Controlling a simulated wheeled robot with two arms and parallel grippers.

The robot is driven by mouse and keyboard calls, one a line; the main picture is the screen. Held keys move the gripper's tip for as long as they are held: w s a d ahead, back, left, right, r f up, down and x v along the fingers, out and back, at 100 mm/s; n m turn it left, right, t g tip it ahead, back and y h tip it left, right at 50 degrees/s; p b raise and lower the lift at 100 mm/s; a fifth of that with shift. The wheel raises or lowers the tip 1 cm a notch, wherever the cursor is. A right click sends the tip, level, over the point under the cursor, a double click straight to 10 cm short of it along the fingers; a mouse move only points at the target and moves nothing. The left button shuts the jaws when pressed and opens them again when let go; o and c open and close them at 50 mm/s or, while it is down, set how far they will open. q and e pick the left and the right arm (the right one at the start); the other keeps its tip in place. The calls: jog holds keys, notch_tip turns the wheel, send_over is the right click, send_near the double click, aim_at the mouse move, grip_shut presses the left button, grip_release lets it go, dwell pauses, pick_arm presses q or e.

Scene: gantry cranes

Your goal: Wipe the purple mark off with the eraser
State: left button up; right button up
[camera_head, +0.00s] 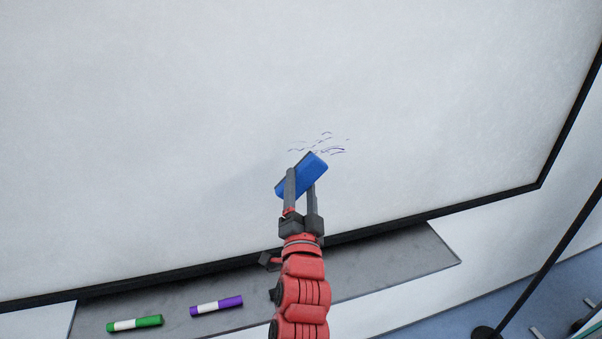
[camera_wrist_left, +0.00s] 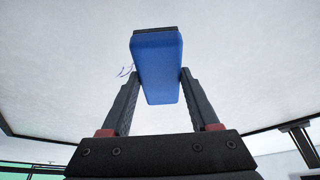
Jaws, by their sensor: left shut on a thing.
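The blue eraser (camera_head: 308,174) with a dark pad is held at the whiteboard (camera_head: 170,130), tilted in the picture. My left gripper (camera_head: 300,187) is shut on it, one finger on each side; the eraser also shows between the fingers in the left wrist view (camera_wrist_left: 157,65). The purple mark (camera_head: 330,149) is broken into several thin strokes just above the eraser. A bit of it shows left of the eraser in the wrist view (camera_wrist_left: 125,71). Part of the mark may be hidden behind the eraser. I cannot tell whether the pad touches the board. My right gripper is not in view.
A grey ledge (camera_head: 385,265) runs below the board's black frame (camera_head: 430,214). A green marker (camera_head: 135,323) and a purple marker (camera_head: 216,306) lie on its left part. A dark pole (camera_head: 545,265) stands at the lower right. The board around the mark is clear.

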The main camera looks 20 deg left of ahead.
pick_arm(q)
jog(key=shift+w+a+r, duration=0.1)
jog(key=shift+w+a, duration=0.1)
jog(key=shift+w, duration=0.05)
jog(key=shift+w+a+r+p, duration=0.2)
jog(key=shift+w+a+p, duration=0.5)
jog(key=shift+p, duration=0.15)
jog(key=shift+w+a+f+p, duration=0.1)
jog(key=shift+w+a+p, duration=0.2)
jog(key=shift+w, duration=0.35)
jog(key=shift+w+a+f+p, duration=0.15)
jog(key=shift+w+a, duration=0.25)
jog(key=shift+w, duration=0.2)
jog(key=shift+w+a+r, duration=0.1)
jog(key=shift+w+a, duration=0.4)
jog(key=shift+w, duration=0.3)
